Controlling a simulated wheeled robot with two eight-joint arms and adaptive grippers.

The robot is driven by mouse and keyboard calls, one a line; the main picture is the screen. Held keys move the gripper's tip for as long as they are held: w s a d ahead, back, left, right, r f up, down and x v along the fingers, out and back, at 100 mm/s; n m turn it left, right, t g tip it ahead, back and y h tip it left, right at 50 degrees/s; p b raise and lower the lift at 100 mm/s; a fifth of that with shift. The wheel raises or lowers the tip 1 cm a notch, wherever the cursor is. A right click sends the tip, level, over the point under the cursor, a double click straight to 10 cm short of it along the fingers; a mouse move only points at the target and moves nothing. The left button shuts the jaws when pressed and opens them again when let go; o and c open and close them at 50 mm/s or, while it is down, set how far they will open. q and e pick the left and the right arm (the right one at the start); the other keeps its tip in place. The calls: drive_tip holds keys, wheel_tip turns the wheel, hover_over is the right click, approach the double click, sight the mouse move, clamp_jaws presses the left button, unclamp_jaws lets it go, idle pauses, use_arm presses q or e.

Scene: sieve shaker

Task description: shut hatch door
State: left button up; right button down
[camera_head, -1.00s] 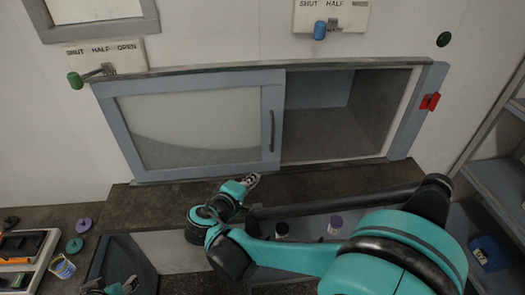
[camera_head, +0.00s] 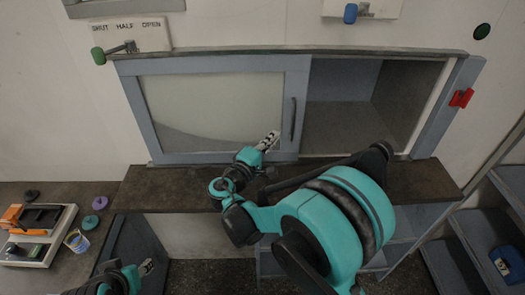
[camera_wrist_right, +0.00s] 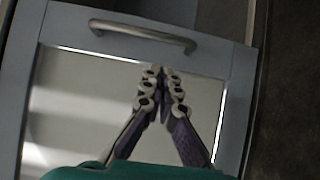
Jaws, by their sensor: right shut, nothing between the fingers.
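The hatch door (camera_head: 218,163) is a sliding panel with a blue-grey frame and a pale pane. It covers the left part of the hatch opening (camera_head: 340,128); the right part is open. Its dark bar handle (camera_head: 293,118) is upright on the right-hand frame strip. My right gripper (camera_head: 270,141) is shut and empty, in front of the door's lower right, left of and below the handle. In the right wrist view, the gripper (camera_wrist_right: 163,75) is over the pane and the metal handle (camera_wrist_right: 143,36) lies beyond the fingertips, apart from them. My left gripper (camera_head: 146,268) is low at left, its fingers too small to judge.
A dark ledge (camera_head: 160,190) runs below the hatch. A red latch piece (camera_head: 461,98) is on the right frame post. Shelves (camera_head: 485,250) stand at lower right.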

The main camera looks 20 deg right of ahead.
use_arm(q)
drive_tip(key=shift+f+b, duration=0.3)
drive_tip(key=shift+f, duration=0.15)
use_arm(e)
drive_tip(key=shift+s+d, duration=0.2)
drive_tip(key=shift+d, duration=0.65)
drive_tip(key=shift+s+d, duration=0.15)
drive_tip(key=shift+d, duration=0.65)
drive_tip(key=shift+s+d, duration=0.1)
